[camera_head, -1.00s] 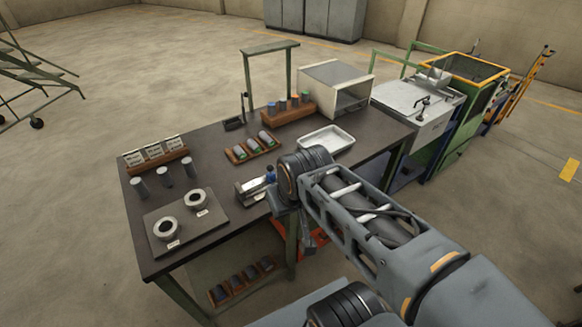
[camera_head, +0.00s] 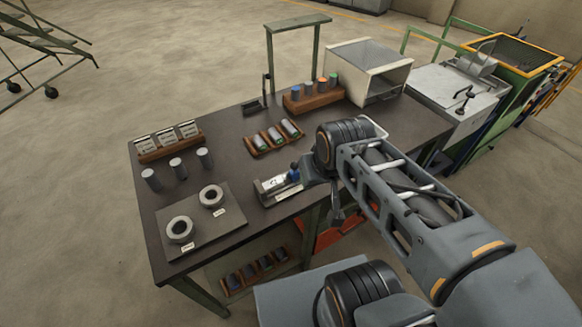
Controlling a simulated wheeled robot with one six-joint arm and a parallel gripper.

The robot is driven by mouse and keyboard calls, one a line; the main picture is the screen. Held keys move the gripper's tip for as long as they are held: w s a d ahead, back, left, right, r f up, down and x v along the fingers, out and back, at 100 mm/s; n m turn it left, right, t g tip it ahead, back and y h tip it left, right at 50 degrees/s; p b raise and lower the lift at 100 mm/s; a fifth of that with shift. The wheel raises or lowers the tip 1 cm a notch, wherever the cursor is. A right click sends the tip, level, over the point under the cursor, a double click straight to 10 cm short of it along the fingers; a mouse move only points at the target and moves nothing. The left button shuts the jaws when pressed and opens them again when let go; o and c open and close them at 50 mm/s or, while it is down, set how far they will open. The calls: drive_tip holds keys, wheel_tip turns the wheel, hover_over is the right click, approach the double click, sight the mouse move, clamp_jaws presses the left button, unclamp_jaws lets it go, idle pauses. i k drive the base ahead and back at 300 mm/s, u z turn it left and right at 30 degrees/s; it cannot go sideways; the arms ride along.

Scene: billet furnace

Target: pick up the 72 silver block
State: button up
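Several silver-grey blocks are in view, but no number 72 can be read on any of them. Three upright grey cylinders (camera_head: 178,169) stand at the left of the dark table. A small wooden tray (camera_head: 256,152) holds several grey pieces with coloured ends lying down. A wooden rack (camera_head: 310,105) holds upright pieces with coloured tops. A pale metal device (camera_head: 275,188) with a small label and a blue part sits at the table's front edge. My gripper (camera_head: 337,214) appears to hang under my wrist by the front edge, small and dark; its fingers cannot be made out.
Two rings lie on a grey plate (camera_head: 232,225) at the front left. Label cards stand in a wooden holder (camera_head: 150,158). A white box (camera_head: 395,85) and a green post frame (camera_head: 270,60) stand at the back. A lower shelf tray (camera_head: 228,285) holds dark pieces.

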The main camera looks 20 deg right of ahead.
sight(272, 186)
drive_tip(key=u, duration=2.65)
drive_tip(key=k, duration=1.05)
drive_tip(key=z, duration=1.1)
drive_tip(key=i, duration=0.45)
drive_tip(key=z, duration=0.05)
